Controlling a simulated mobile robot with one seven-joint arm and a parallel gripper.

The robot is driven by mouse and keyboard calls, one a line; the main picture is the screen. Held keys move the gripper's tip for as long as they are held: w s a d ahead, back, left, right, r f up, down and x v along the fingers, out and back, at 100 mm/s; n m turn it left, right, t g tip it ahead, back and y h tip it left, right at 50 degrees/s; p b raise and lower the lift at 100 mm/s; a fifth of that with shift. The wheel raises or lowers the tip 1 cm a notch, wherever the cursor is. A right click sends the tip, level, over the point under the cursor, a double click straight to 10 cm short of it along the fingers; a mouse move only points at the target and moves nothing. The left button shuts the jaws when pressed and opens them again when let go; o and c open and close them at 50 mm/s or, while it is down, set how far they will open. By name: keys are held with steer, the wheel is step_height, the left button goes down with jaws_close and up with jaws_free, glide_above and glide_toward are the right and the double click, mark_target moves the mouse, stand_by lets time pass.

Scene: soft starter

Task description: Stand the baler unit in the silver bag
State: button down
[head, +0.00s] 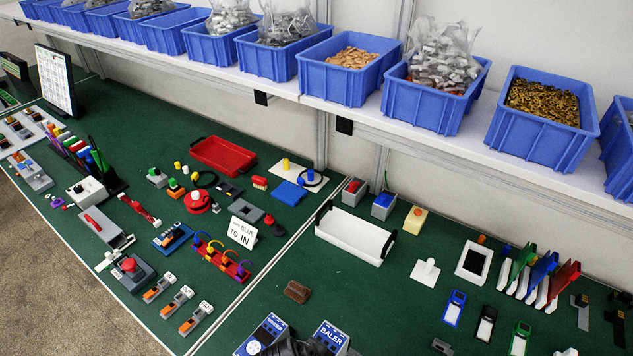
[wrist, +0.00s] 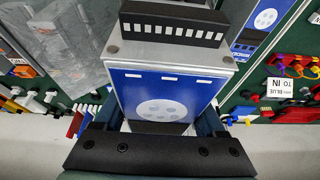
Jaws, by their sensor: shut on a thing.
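The baler unit (head: 330,337) has a blue face lettered BALER and is at the bottom edge of the head view. In the wrist view the held unit (wrist: 158,88) shows a grey body, a blue label with a round mark and a black terminal strip. My gripper (wrist: 157,118) is shut on it, a finger on each side. In the head view my dark gripper (head: 292,346) is cut off at the bottom. A shiny, see-through grey sheet, apparently the silver bag (wrist: 62,48), lies left in the wrist view. Its opening cannot be made out.
A similar blue-faced unit (head: 262,335) stands just left of the baler unit. A brown block (head: 297,291) and a white tray (head: 352,235) lie behind. Small blue and black devices (head: 454,308) are to the right. Green mat is bare between them.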

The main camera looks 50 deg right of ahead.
steer(key=f+b, duration=1.3)
steer(key=f, duration=0.2)
steer(key=shift+w+f+b, duration=0.15)
steer(key=shift+w+b, duration=0.05)
steer(key=shift+b, duration=0.15)
steer(key=shift+f, duration=0.15)
steer(key=shift+f+b, duration=0.4)
steer(key=shift+f, duration=0.15)
stand_by(1.3)
jaws_free()
steer(key=shift+s+f, duration=0.1)
steer(key=b+v, duration=0.1)
steer(key=v, duration=1.2)
